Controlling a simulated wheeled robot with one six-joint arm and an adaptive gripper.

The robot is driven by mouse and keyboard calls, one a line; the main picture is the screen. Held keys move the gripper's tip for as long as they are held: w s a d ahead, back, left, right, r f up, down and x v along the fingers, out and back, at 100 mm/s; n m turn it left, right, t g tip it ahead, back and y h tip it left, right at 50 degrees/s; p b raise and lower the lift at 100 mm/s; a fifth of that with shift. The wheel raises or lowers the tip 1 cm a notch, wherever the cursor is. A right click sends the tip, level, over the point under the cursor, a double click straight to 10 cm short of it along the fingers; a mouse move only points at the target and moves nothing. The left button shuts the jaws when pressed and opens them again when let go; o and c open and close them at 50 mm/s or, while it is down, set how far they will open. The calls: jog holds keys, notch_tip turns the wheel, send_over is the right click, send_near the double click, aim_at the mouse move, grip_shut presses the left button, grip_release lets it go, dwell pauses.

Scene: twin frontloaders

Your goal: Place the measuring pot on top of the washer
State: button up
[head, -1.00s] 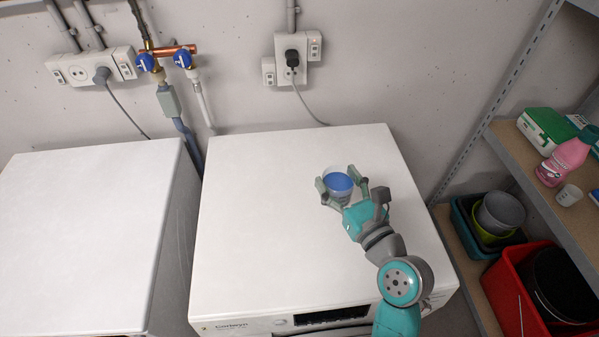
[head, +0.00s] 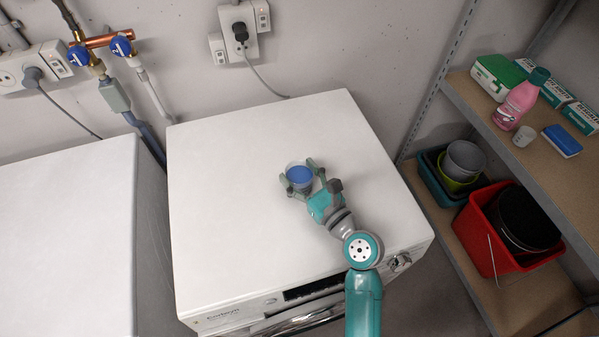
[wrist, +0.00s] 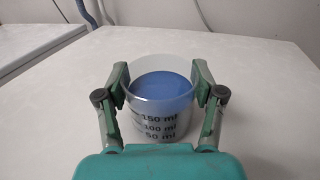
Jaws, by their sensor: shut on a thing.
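The measuring pot (head: 299,175) is a small clear cup with blue liquid in it and ml marks on its side. My gripper (head: 300,178) is shut on the pot, one finger on each side. The wrist view also shows the pot (wrist: 160,105) upright between the two green fingers (wrist: 160,90). The pot is over the white top of the washer (head: 230,150), near its middle. I cannot tell whether its base touches the top. The washer's front has a dark display and a knob at the lower edge.
A second white machine (head: 65,240) stands to the left, across a narrow gap. A shelf (head: 560,180) on the right holds a pink bottle (head: 518,103), a grey cup (head: 523,136) and a blue sponge (head: 562,141). A red bucket (head: 485,235) is below. The washer top around the pot is clear.

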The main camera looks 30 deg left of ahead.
jog(key=shift+f, duration=0.1)
jog(key=o, duration=1.2)
jog(key=shift+d, duration=0.2)
jog(key=v, duration=1.1)
jog(key=shift+s+d, duration=0.2)
jog(key=shift+d, duration=0.05)
jog(key=shift+d, duration=0.1)
